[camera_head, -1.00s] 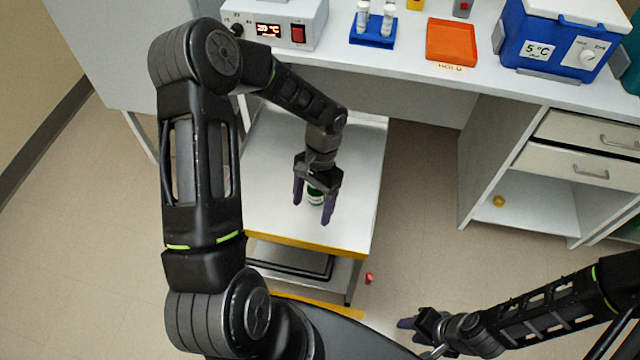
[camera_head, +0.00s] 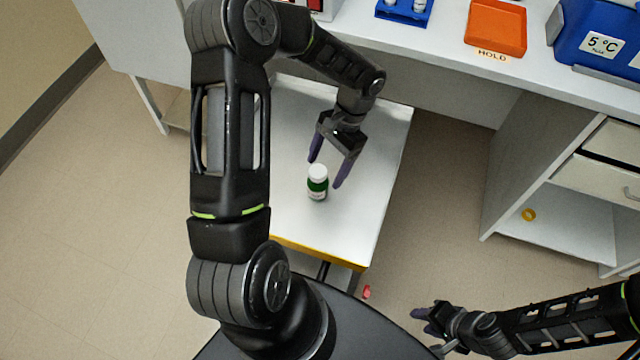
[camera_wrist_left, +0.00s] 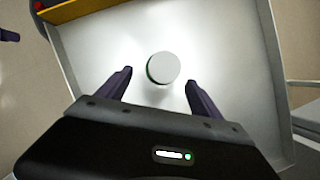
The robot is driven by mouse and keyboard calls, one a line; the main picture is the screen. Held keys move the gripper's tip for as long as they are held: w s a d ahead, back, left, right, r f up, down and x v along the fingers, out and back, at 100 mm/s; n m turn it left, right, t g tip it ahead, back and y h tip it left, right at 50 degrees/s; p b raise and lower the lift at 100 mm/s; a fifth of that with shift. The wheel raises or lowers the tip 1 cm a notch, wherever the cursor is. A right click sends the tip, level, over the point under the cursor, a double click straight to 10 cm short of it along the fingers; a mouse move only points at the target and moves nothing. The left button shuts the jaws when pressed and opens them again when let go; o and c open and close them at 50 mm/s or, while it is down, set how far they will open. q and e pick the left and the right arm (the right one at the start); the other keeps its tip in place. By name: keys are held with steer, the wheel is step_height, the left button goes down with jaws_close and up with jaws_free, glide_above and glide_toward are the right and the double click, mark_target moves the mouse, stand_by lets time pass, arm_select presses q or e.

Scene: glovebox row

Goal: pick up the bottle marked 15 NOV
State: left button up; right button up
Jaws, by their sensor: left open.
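A green bottle (camera_head: 317,184) with a white cap and a pale label stands upright on the white cart top (camera_head: 384,150). The label is too small to read. My left gripper (camera_head: 327,174) is open, with its purple fingers above and behind the bottle in the head view. In the left wrist view the bottle's white cap (camera_wrist_left: 163,67) lies ahead of and between the two open fingertips (camera_wrist_left: 160,78), with nothing held. My right gripper (camera_head: 421,322) is low at the right, away from the cart; its jaw opening is unclear.
The bench behind carries an orange tray (camera_head: 496,28) marked HOLD, a blue rack (camera_head: 404,12) and a blue cooler (camera_head: 600,45). A yellow ring (camera_head: 529,215) lies on the open shelf. A small red object (camera_head: 367,292) is on the floor. The cart top around the bottle is clear.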

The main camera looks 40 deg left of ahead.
mark_target(317, 187)
arm_select(q)
steer(key=shift+x, duration=1.3)
steer(key=shift+s, duration=0.1)
steer(key=shift+p+x, duration=0.4)
steer(key=shift+x, duration=2.15)
steer(key=c, duration=1.6)
steer(key=shift+r, duration=0.1)
